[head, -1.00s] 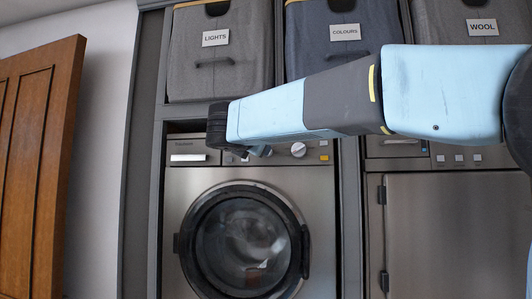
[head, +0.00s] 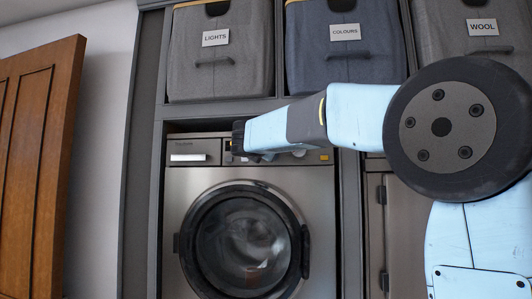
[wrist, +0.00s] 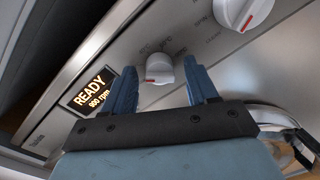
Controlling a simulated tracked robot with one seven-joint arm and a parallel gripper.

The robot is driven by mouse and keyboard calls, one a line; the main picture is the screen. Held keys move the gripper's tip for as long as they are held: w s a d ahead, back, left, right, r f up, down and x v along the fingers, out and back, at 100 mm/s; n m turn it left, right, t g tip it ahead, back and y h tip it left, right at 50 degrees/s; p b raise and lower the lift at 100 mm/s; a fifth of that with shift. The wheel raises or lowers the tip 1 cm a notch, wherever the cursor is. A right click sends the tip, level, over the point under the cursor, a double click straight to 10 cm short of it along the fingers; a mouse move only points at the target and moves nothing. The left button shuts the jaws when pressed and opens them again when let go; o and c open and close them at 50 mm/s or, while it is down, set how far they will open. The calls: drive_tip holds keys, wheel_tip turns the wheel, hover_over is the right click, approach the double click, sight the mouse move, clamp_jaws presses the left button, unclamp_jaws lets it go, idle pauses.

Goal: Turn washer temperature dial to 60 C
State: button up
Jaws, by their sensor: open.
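The washer (head: 321,200) stands in front of me with its round door shut. In the wrist view a smaller white dial (wrist: 160,68) with a red mark is on the sloping panel. A larger white dial (wrist: 243,12) with a red mark is at the top right. In the head view my arm hides most of the dials.
A wooden door (head: 38,160) stands at the left.

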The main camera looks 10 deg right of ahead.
drive_tip(key=c, duration=1)
drive_tip(key=shift+m, duration=0.3)
drive_tip(key=shift+d+f+m+y, duration=0.1)
drive_tip(key=shift+m+y, duration=0.15)
drive_tip(key=shift+m, duration=4.35)
drive_tip(key=shift+d+m+y, duration=0.1)
drive_tip(key=shift+m+y, duration=0.15)
drive_tip(key=shift+m, duration=4.35)
